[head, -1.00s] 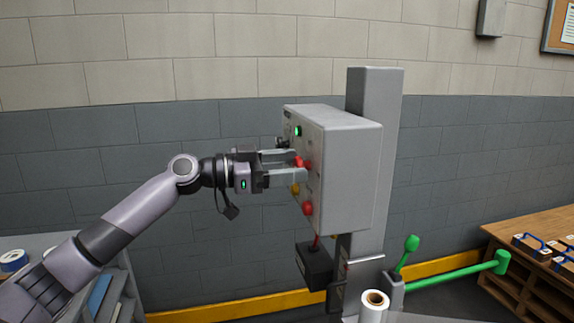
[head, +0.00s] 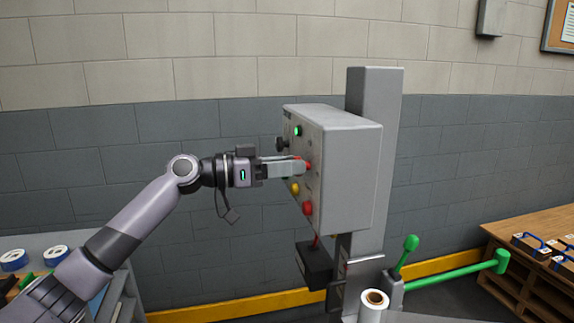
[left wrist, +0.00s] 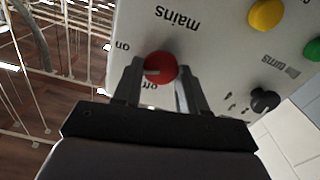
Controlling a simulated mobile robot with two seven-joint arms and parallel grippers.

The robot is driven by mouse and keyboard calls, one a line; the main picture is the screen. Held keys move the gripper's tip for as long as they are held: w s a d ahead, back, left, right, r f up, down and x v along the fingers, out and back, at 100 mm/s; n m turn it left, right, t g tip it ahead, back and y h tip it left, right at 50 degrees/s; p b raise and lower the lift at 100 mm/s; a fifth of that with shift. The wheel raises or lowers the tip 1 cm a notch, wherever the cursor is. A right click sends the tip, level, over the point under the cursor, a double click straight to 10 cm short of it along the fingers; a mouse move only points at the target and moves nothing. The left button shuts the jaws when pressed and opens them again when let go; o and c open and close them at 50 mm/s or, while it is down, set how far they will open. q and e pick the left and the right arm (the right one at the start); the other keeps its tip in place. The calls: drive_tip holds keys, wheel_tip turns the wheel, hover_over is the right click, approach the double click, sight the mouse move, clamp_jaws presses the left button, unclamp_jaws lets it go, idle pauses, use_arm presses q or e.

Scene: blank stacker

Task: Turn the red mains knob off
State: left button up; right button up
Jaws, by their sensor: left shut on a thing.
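The grey control box (head: 345,175) stands on a post, its panel facing left. My left gripper (head: 301,166) reaches in from the left, its fingers at the panel. In the left wrist view the red mains knob (left wrist: 160,67) sits between the fingertips of this gripper (left wrist: 158,80), which is shut on it. The labels "mains", "on" and "off" appear upside down around the knob. Its pale pointer mark points left in that view, between "on" and "off". In the head view the fingers partly hide the knob. My right gripper is not in view.
The panel also has a black knob (left wrist: 264,101), a yellow button (left wrist: 266,15), a green button (left wrist: 313,50) and a lower red button (head: 307,208). A black box (head: 314,262) hangs below. Green-handled levers (head: 410,243) and a paper roll (head: 374,300) are lower right.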

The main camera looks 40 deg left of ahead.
use_arm(q)
drive_tip(key=shift+w+a+f+n+p, duration=0.1)
drive_tip(key=shift+n+p, duration=1.75)
drive_tip(key=shift+n, duration=1.6)
drive_tip(key=shift+f+n+p, duration=0.1)
drive_tip(key=shift+n+p, duration=1.7)
drive_tip(key=shift+n, duration=1.65)
drive_tip(key=o, duration=1.1)
drive_tip(key=shift+c, duration=0.2)
